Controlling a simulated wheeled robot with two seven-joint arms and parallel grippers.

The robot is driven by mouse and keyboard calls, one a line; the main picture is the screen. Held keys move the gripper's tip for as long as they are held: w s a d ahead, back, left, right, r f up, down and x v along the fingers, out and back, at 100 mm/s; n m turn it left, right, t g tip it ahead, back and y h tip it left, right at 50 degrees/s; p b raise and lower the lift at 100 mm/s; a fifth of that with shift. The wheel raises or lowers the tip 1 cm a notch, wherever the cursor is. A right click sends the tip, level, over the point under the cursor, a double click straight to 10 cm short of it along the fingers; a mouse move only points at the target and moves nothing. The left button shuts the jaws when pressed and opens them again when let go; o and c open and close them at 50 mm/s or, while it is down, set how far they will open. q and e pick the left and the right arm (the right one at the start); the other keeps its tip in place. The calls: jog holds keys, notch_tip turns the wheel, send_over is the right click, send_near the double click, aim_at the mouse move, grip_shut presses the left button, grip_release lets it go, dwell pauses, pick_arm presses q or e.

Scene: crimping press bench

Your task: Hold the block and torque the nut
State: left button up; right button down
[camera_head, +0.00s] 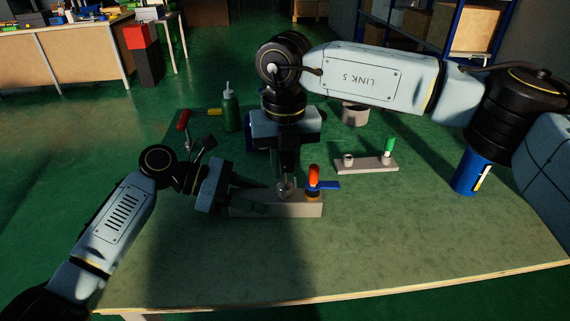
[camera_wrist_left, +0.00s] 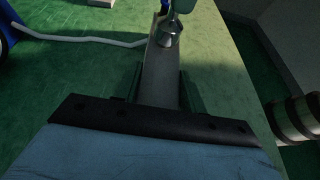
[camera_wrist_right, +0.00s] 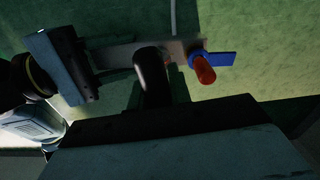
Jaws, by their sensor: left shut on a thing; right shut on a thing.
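The long pale block (camera_head: 295,210) lies on the green table. My left gripper (camera_head: 240,198) is shut on its left end, and in the left wrist view the block (camera_wrist_left: 160,82) runs out between the fingers. My right gripper (camera_head: 287,168) points down over the block, shut on a tool. The tool's silver socket-like tip (camera_head: 285,188) is at the block's top; it also shows in the left wrist view (camera_wrist_left: 170,38). A dark rounded part of the tool (camera_wrist_right: 152,75) shows in the right wrist view. The nut is not visible; whether the tip touches anything is unclear.
An orange-red fitting (camera_head: 314,176) with a blue lever (camera_head: 329,185) stands by the block's right end, close to the tool. A small pale rack (camera_head: 367,164) holds a green-topped piece. A green bottle (camera_head: 231,108), a grey cup (camera_head: 355,114) and a blue can (camera_head: 470,174) stand around. The front table is clear.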

pick_arm(q)
jog(key=shift+s+f, duration=0.15)
jog(key=shift+f, duration=0.25)
pick_arm(e)
jog(key=shift+r, duration=2.05)
pick_arm(q)
jog(key=o, duration=0.7)
jog(key=shift+r, duration=0.2)
jog(key=shift+r, duration=0.1)
jog(key=shift+r, duration=0.8)
jog(key=shift+o, duration=0.2)
jog(key=o, duration=0.5)
